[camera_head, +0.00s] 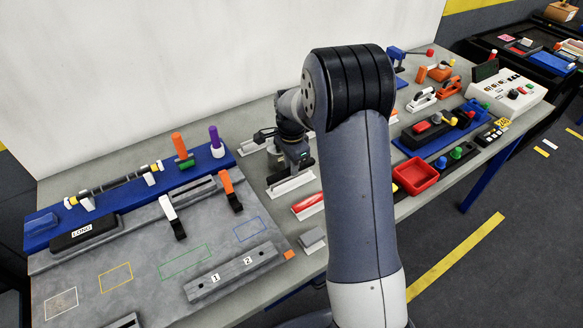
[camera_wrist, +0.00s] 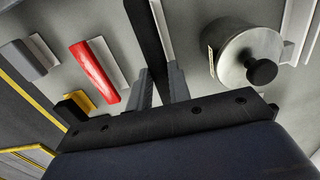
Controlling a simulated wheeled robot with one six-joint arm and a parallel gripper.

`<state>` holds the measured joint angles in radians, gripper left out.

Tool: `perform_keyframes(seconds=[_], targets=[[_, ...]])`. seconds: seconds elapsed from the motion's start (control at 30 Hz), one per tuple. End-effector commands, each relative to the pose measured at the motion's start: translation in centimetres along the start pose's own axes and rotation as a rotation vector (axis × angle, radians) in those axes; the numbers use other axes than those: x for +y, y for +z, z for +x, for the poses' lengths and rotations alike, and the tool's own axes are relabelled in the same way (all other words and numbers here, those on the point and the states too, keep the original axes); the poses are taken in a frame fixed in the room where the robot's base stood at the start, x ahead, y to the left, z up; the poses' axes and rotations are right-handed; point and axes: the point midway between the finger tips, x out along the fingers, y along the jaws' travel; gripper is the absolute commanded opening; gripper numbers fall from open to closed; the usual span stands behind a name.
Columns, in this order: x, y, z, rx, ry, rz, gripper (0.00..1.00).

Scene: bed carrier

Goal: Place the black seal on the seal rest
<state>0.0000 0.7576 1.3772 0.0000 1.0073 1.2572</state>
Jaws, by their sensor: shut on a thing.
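The black seal (camera_wrist: 147,36) is a long dark strip between the two grey fingers of my gripper (camera_wrist: 161,86) in the wrist view. My gripper is shut on it. In the head view my gripper (camera_head: 299,163) is just above a white rest (camera_head: 291,184) near the middle of the table. A white strip, apparently this seal rest (camera_wrist: 163,18), shows right beside the seal in the wrist view. I cannot tell whether the seal touches it. My arm and gripper hide most of the seal in the head view.
A red strip (camera_head: 308,204) lies on a white holder close in front; it also shows in the wrist view (camera_wrist: 92,70). A grey block (camera_head: 313,239) is nearer the edge. A silver cylinder with black knob (camera_wrist: 250,58) stands right of the seal. A red tray (camera_head: 415,175) is further right.

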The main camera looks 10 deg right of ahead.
Motion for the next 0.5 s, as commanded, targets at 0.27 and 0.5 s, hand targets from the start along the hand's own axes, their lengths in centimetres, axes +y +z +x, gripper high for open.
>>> perform_keyframes(seconds=[0.27, 0.5], targets=[[0.0, 0.0, 2.1, 0.0, -0.001, 0.0, 0.0], [0.0, 0.0, 2.4, 0.0, -0.001, -0.001, 0.0]])
